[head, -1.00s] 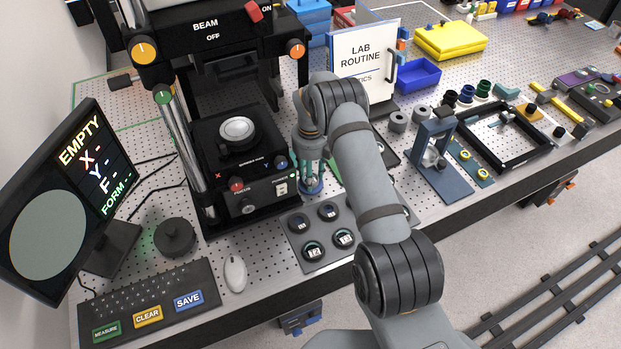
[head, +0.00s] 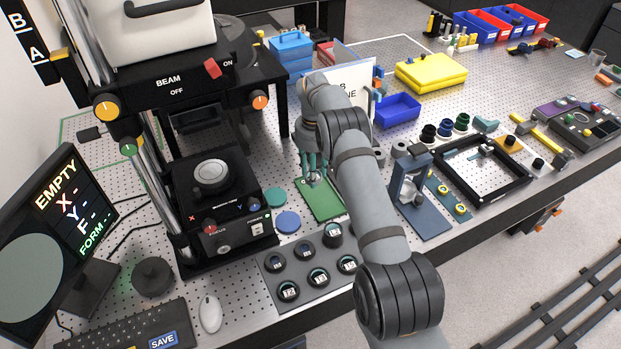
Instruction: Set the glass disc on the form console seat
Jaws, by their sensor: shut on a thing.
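My gripper (head: 314,176) points down over a green board in the middle of the head view. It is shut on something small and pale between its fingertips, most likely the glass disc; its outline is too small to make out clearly. The form console (head: 240,215) is the black unit with FOCUS, X and Y knobs, to the left of my gripper. Its round seat (head: 212,172) is a pale ringed disc on top, and nothing is seen resting over it. My gripper is apart from the seat.
A green disc (head: 259,198) and a blue disc (head: 287,222) lie between console and green board (head: 324,202). A dark tray (head: 312,293) of numbered round pieces is in front. The beam housing (head: 175,88) and its post overhang the console. A LAB ROUTINE sign stands behind my arm.

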